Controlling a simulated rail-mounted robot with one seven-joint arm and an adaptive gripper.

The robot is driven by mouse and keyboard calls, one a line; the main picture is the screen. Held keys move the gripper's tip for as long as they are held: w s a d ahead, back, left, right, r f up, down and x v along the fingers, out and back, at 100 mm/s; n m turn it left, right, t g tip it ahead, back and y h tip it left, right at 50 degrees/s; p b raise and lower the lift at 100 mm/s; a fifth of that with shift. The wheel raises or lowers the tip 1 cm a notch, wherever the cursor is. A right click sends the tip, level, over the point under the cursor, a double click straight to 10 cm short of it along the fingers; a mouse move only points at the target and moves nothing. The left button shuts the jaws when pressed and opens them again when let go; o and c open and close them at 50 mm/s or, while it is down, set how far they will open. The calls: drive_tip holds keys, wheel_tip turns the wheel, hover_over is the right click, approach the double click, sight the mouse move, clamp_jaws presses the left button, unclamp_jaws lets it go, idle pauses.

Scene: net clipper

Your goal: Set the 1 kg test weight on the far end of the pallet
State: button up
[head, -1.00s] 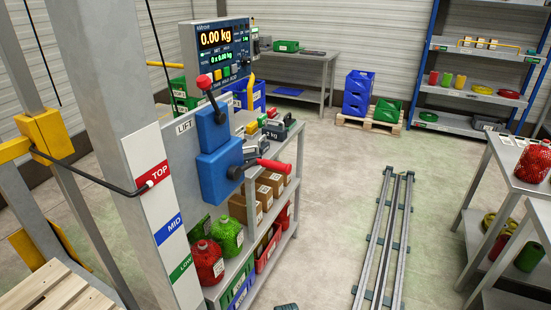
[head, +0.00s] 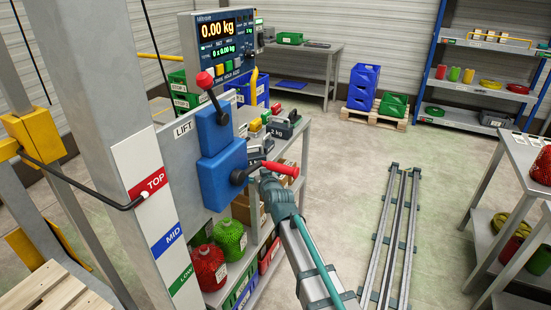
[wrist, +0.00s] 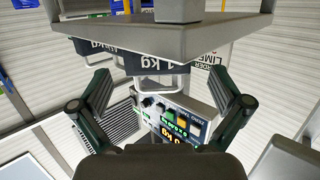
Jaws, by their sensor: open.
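In the wrist view a dark block weight marked 1 kg (wrist: 152,62), with a pale loop handle, shows at the underside of a grey slab, beside another marked weight (wrist: 95,45). My gripper (wrist: 162,92) is open, its fingers spread to both sides of the view, with nothing between the pads. The 1 kg weight is beyond the fingertips, apart from them. In the head view my gripper (head: 265,178) is at the rack's top, partly behind the red lever handle. Dark handled weights (head: 284,127) stand there; their markings are hard to read. A slatted wooden pallet (head: 45,290) is cut off at lower left.
The blue lift control box (head: 220,160) with its red-handled lever (head: 280,168) stands close to my gripper. The scale display (head: 222,40) reads 0.00 kg. Another pallet (head: 392,119) with crates is at the back. Floor rails (head: 395,235) run at right; floor around them is clear.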

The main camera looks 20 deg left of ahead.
sight(255, 159)
drive_tip(key=shift+w+a+r+t, duration=0.1)
drive_tip(key=shift+w+r+t, duration=0.05)
drive_tip(key=shift+r, duration=0.35)
drive_tip(key=shift+w+a+r+t, duration=0.1)
drive_tip(key=shift+r+t, duration=0.05)
drive_tip(key=shift+r, duration=0.3)
drive_tip(key=shift+w+d+r, duration=0.1)
drive_tip(key=shift+w+r, duration=0.1)
drive_tip(key=shift+w, duration=0.15)
drive_tip(key=shift+w+a, duration=0.2)
drive_tip(key=shift+w, duration=0.2)
drive_tip(key=shift+p+x, duration=0.8)
drive_tip(key=shift+x, duration=2.3)
drive_tip(key=shift+s, duration=0.2)
drive_tip(key=c, duration=1.3)
drive_tip(key=shift+c, duration=0.8)
drive_tip(key=shift+r, duration=0.1)
